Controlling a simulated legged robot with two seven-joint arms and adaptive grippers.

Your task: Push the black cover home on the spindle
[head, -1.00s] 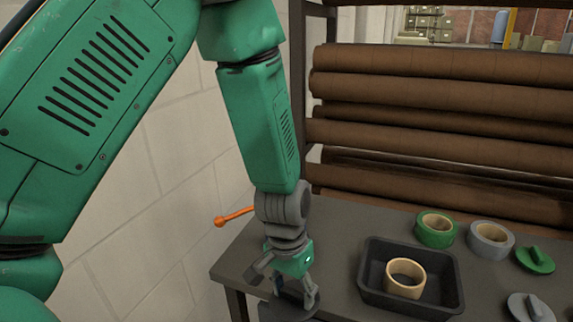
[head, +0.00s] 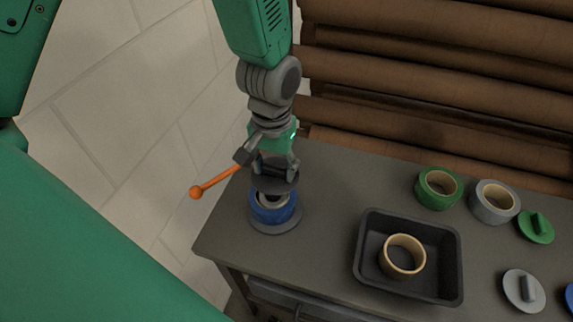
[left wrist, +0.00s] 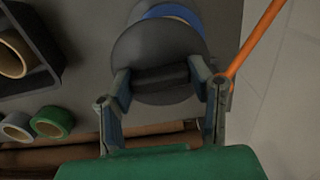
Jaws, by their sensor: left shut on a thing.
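My left gripper (head: 275,173) points down and is shut on the handle of the black cover (head: 277,184). The cover is a dark disc, held above the blue roll (head: 272,212). The roll stands on a grey round base at the table's left end. The roll's pale upper rim shows below the cover, so the two look apart at the front. The spindle itself is hidden or hard to make out. In the left wrist view, the cover (left wrist: 150,45) hangs between the two fingers, with a blue edge of the roll (left wrist: 172,11) behind it. My right gripper is out of view.
An orange lever (head: 218,182) sticks out left of the gripper. A black tray (head: 440,290) holding a tan roll (head: 403,257) stands to the right. Green (head: 437,190) and grey (head: 494,203) rolls and loose covers lie farther right. Brown rollers (head: 440,88) line the back.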

